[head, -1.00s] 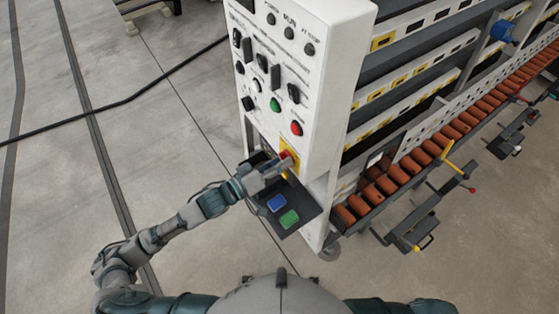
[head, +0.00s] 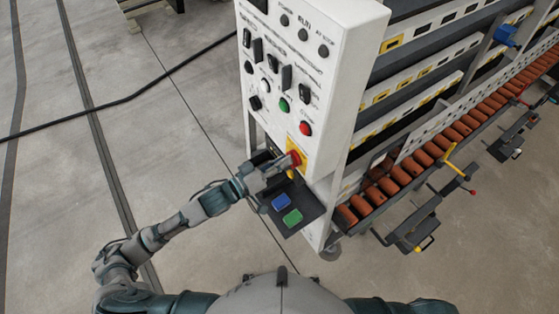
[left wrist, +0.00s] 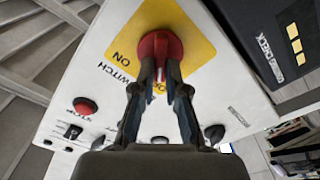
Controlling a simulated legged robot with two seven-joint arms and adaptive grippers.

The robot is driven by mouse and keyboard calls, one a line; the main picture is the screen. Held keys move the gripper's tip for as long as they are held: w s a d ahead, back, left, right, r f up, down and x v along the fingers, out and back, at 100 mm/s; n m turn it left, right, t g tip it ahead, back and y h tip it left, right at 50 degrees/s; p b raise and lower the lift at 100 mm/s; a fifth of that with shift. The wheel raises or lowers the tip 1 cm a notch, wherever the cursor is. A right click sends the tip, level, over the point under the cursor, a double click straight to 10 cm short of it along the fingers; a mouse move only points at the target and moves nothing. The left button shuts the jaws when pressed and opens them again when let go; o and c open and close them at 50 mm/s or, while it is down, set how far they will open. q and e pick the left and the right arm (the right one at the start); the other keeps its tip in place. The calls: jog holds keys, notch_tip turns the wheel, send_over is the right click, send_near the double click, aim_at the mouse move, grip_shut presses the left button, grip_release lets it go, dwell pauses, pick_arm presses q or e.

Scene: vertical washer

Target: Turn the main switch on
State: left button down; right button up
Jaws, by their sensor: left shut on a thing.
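The main switch is a red rotary knob (head: 295,158) on a yellow plate (head: 304,146), low on the white control panel. The left wrist view shows the knob (left wrist: 158,50) close up, with its yellow plate (left wrist: 196,48) and the upside-down words "ON" and "SWITCH" beside it. My left gripper (head: 284,163) is at the knob. In the left wrist view its two fingers (left wrist: 161,92) are shut on the knob's grip from both sides. The fingers partly hide the lettering below the knob. My right gripper is out of view.
The white panel (head: 340,90) carries several black knobs, a green button (head: 284,104) and a red stop button (head: 305,129). A dark tray (head: 311,207) with blue and green pads juts out below the switch. Orange rollers (head: 420,160) line the machine's right side.

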pick_arm(q)
jog(key=shift+s+d+f+m+p, duration=0.1)
jog(key=shift+m+p, duration=1.3)
jog(key=shift+m, duration=1.45)
jog(key=shift+s+d+f+m+p, duration=0.15)
jog(key=shift+m+p, duration=1.25)
jog(key=shift+m, duration=1.4)
jog(key=shift+s+d+f+m+p, duration=0.1)
jog(key=shift+m+p, duration=1.3)
jog(key=shift+m, duration=1.45)
jog(key=c, duration=1.2)
grip_release()
jog(key=shift+w, duration=0.1)
jog(key=shift+w+d, duration=0.15)
